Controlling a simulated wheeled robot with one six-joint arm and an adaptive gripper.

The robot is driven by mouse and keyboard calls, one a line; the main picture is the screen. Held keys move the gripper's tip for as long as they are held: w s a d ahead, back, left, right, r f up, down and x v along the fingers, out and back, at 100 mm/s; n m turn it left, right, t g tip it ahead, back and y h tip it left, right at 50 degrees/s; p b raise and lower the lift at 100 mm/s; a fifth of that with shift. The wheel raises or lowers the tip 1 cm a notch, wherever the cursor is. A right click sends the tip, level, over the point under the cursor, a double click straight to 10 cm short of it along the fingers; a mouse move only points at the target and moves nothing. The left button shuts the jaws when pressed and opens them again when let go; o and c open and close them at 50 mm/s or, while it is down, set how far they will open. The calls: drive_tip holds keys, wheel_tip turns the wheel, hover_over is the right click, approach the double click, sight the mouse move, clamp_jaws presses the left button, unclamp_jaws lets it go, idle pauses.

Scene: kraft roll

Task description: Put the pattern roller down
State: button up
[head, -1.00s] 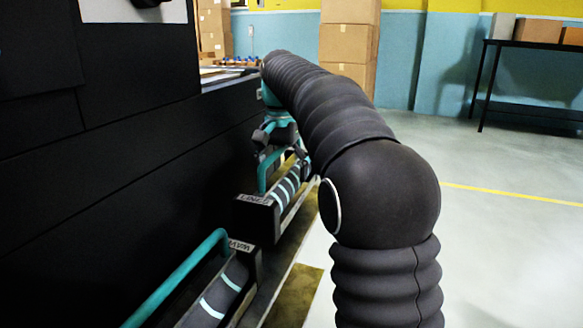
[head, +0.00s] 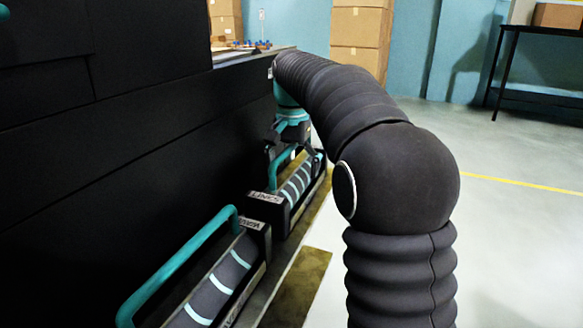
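The far pattern roller (head: 297,182) is dark with pale teal bands and has a teal handle (head: 273,170). It appears to rest lengthwise in a dark cradle whose end block (head: 267,206) reads "LINES". My gripper (head: 292,156) is over this roller at its far end, pointing down. Its dark fingers appear spread to either side near the handle, with no clear grip on it. Their tips are small and partly lost against the dark background.
A second banded roller (head: 225,282) with a teal handle (head: 178,262) lies nearer, its block marked with a wavy label. A tall black panel wall (head: 110,180) runs along the left. Cardboard boxes (head: 358,40) stand behind; a dark table (head: 540,35) is far right. Right floor is clear.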

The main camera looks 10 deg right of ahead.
wheel_tip(320, 180, up, 12)
drive_tip(key=p, duration=0.3)
drive_tip(key=shift+r+p, duration=0.1)
drive_tip(key=shift+p, duration=0.3)
drive_tip(key=shift+s, duration=0.25)
drive_tip(key=s+f+n+t, duration=0.2)
drive_tip(key=s+f, duration=0.4)
drive_tip(key=s, duration=0.4)
drive_tip(key=s+f+n+t, duration=0.1)
drive_tip(key=s+f+n, duration=0.1)
drive_tip(key=s+f, duration=0.4)
drive_tip(key=s+f+n+t, duration=0.2)
drive_tip(key=s+f, duration=0.4)
drive_tip(key=s, duration=0.8)
drive_tip(key=shift+n+t, duration=0.3)
drive_tip(key=shift+n, duration=0.3)
